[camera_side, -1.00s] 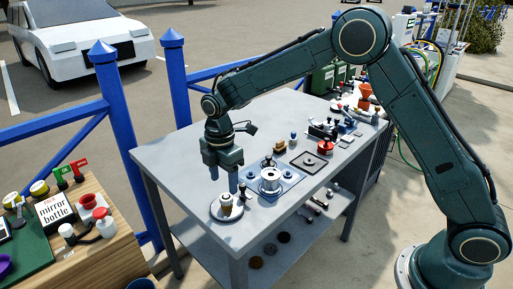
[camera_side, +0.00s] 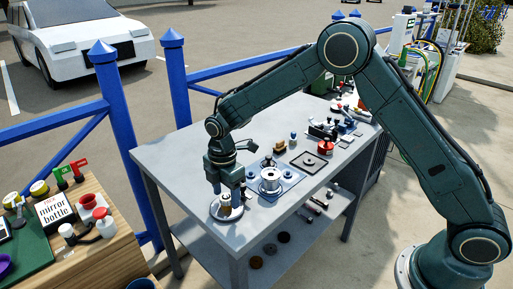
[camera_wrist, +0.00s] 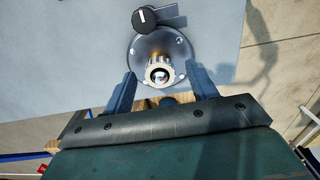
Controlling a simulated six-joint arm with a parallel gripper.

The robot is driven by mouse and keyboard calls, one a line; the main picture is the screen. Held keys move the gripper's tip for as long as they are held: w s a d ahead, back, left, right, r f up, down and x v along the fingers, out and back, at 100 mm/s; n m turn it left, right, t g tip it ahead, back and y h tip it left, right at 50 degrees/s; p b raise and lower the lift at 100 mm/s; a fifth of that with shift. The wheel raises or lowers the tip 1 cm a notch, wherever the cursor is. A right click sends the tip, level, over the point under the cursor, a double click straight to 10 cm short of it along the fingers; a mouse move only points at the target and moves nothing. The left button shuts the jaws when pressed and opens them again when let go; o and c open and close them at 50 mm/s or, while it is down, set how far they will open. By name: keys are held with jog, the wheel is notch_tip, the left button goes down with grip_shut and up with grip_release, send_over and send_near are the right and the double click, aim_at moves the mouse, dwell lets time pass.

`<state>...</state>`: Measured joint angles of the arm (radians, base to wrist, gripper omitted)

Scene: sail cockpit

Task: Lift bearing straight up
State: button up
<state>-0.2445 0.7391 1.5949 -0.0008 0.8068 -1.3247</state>
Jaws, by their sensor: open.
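The bearing (camera_wrist: 159,72) looks like a small pale metal ring with a brownish side, seen end-on in the wrist view. It sits on a round grey plate (camera_wrist: 136,54) with small holes. In the side view the bearing (camera_side: 225,200) and plate (camera_side: 229,216) are near the table's front left corner. My gripper (camera_side: 229,191) points down over the plate with its fingertips low around the bearing. In the wrist view my gripper (camera_wrist: 163,84) is open, one finger on each side of the bearing with gaps visible. Fingertip height is hard to judge.
A black knob (camera_wrist: 144,19) with a white mark stands beside the plate. A silver cylinder (camera_side: 270,180) stands on a blue-grey base to the right. A red part (camera_side: 325,147) and several tools lie farther back. The grey table (camera_side: 183,158) is clear at left.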

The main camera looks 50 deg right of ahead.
jog(key=c, duration=1.1)
jog(key=shift+r, duration=0.1)
notch_tip(320, 180, up, 20)
jog(key=shift+f, duration=0.1)
dwell(0.7)
jog(key=shift+r, duration=1.95)
